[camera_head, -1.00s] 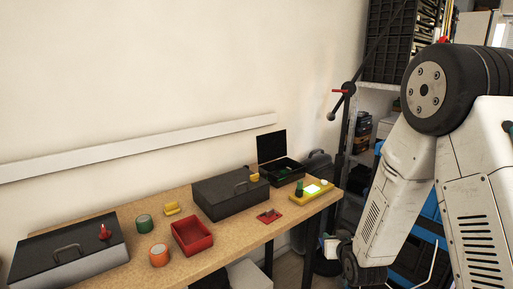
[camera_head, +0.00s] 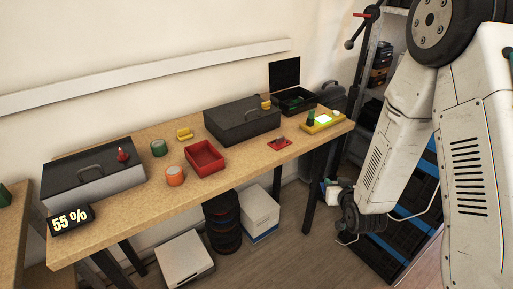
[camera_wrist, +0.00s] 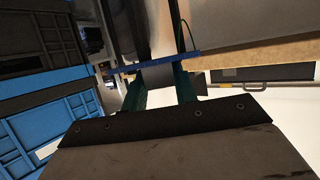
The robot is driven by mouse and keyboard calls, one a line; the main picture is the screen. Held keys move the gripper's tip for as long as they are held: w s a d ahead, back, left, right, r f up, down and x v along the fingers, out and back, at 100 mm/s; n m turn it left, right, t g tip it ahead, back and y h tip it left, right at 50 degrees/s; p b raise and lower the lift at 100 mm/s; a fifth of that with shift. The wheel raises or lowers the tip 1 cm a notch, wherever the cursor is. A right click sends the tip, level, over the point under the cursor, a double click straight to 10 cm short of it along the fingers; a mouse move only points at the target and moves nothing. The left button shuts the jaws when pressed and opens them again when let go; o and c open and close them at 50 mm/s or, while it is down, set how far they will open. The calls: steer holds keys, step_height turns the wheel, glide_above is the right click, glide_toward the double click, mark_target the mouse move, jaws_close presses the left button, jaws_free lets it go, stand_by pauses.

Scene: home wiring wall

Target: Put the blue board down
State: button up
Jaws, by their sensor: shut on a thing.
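The blue board (camera_wrist: 190,57) shows in the wrist view as a thin blue strip, nearly edge-on, at the fingertips. My gripper (camera_wrist: 160,82) has its two green fingers on it and is shut on it. Most of the board's face is hidden from this angle. In the head view my arm hangs at the right, to the right of the workbench (camera_head: 130,210). The gripper and the board cannot be made out clearly there.
On the bench stand a dark case (camera_head: 242,121), a red tray (camera_head: 204,160), an orange roll (camera_head: 175,176), a green roll (camera_head: 158,147) and a grey box (camera_head: 92,178). A yellow board (camera_head: 322,122) lies at the right end. Bare wood shows along the front.

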steer(key=s+a+r+n+g+y, duration=0.1)
steer(key=a+r+n+y, duration=0.1)
steer(key=a, duration=0.4)
steer(key=s+a+r+n+g+y, duration=0.1)
steer(key=s+a+r+n+y, duration=0.1)
steer(key=a+r, duration=0.2)
steer(key=s+a+r+n+g+y, duration=0.1)
steer(key=s+a+r+n+y, duration=0.1)
steer(key=a, duration=0.6)
step_height(320, 180, up, 2)
steer(key=shift+a+n+y, duration=0.2)
steer(key=shift+n+y, duration=0.2)
steer(key=shift+y, duration=0.2)
